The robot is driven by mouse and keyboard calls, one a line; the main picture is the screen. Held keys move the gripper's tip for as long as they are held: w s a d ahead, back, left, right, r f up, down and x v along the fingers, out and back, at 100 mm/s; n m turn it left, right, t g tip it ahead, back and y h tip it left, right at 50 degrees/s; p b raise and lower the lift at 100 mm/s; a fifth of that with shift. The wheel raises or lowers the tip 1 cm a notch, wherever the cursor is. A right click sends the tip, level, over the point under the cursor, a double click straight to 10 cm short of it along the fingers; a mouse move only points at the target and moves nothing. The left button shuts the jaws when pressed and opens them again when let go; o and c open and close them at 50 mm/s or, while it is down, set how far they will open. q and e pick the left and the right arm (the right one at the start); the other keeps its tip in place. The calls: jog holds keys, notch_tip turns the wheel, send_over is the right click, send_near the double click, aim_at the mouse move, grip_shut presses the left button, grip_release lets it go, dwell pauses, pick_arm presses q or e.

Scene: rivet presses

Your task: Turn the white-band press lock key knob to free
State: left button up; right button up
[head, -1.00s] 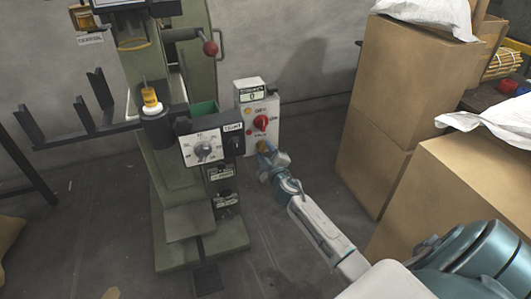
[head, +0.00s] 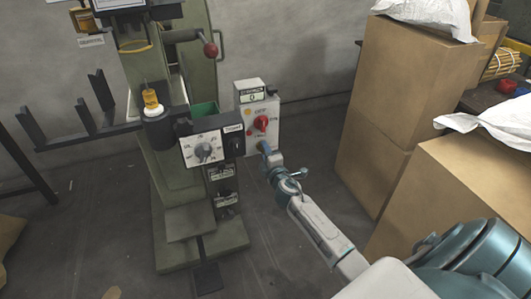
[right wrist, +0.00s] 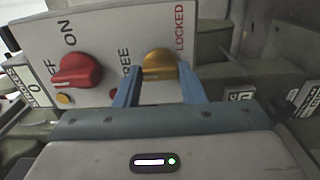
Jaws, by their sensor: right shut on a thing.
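The press's control box (head: 262,112) is white-grey and stands right of the green press column. My right gripper (head: 264,148) is at the low part of its face. In the right wrist view the lock key knob (right wrist: 160,64) is yellow, between the printed words FREE and LOCKED. My right gripper (right wrist: 160,82) has its two blue fingers on either side of the knob and is shut on it. Which word the knob points to is hard to tell. In the head view the gripper hides the knob. My left gripper is not in view.
A red OFF/ON knob (right wrist: 76,70) sits left of the lock knob on the same face. A box with a grey dial (head: 203,150) is left of the control box. Cardboard boxes (head: 400,75) stand at the right, beside my right arm. The floor between is clear.

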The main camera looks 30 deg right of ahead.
jog(key=shift+f, duration=0.1)
dwell(0.3)
jog(key=o, duration=1)
jog(key=shift+s, duration=0.15)
jog(key=v, duration=1)
jog(key=shift+s+a, duration=0.2)
jog(key=shift+s, duration=0.05)
